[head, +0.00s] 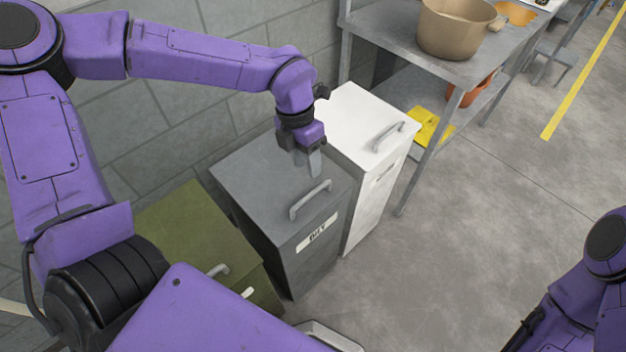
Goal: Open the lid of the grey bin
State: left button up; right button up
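The grey bin (268,218) stands between a green bin and a white bin, with a label on its front. Its lid (255,178) looks closed and has a grey bar handle (311,199) near the front edge. My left gripper (308,170) points down over the lid, just behind the handle and apart from it in the picture. Its fingers overlap in this view, so I cannot tell their opening. Nothing shows held in it. Of my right arm, only links show at the lower right; its gripper is not visible.
The white bin (365,125) stands close on the right, the green bin (180,235) on the left. A metal shelf table (465,68) with a large tan pot (450,30) is behind. A block wall backs the bins. The floor (450,250) at right is clear.

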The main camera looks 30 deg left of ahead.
aim_at(313, 192)
pick_arm(q)
jog(key=f, duration=0.2)
jog(key=d+f, duration=0.1)
jog(key=f, duration=0.5)
jog(key=shift+s+d, duration=0.25)
jog(key=shift+d, duration=0.05)
grip_shut()
